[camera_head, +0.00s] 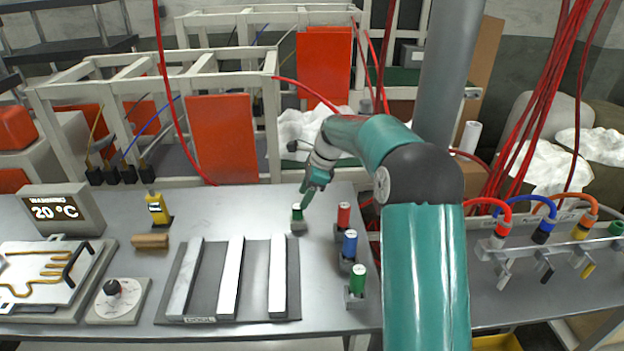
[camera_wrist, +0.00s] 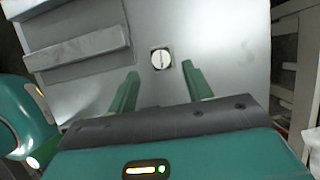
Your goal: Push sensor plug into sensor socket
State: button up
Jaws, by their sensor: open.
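My gripper (camera_head: 309,192) is open and empty, pointing down over the back right of the steel table. Its two green fingers also show apart in the wrist view (camera_wrist: 161,88). Just below it stands a small green piece with a pale top (camera_head: 297,212) in a square grey base. In the wrist view its round, slotted top (camera_wrist: 161,59) lies beyond the fingertips, roughly between them, apparently untouched. A yellow block with a dark base (camera_head: 157,208) stands upright at the back left. No readable label tells me which piece is the sensor plug or the socket.
Red (camera_head: 343,216), blue (camera_head: 349,244) and green (camera_head: 357,279) cylinders stand in holders close on the right. A rack with three pale bars (camera_head: 229,277) lies in front. A wooden cylinder (camera_head: 150,241), dial box (camera_head: 117,300) and 20 °C display (camera_head: 61,211) are left.

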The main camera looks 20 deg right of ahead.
aim_at(297, 206)
jog(key=x, duration=0.6)
jog(key=shift+a+f, duration=0.1)
jog(key=shift+f, duration=0.05)
jog(key=shift+w, duration=0.1)
jog(key=shift+c, duration=0.4)
jog(key=c, duration=1)
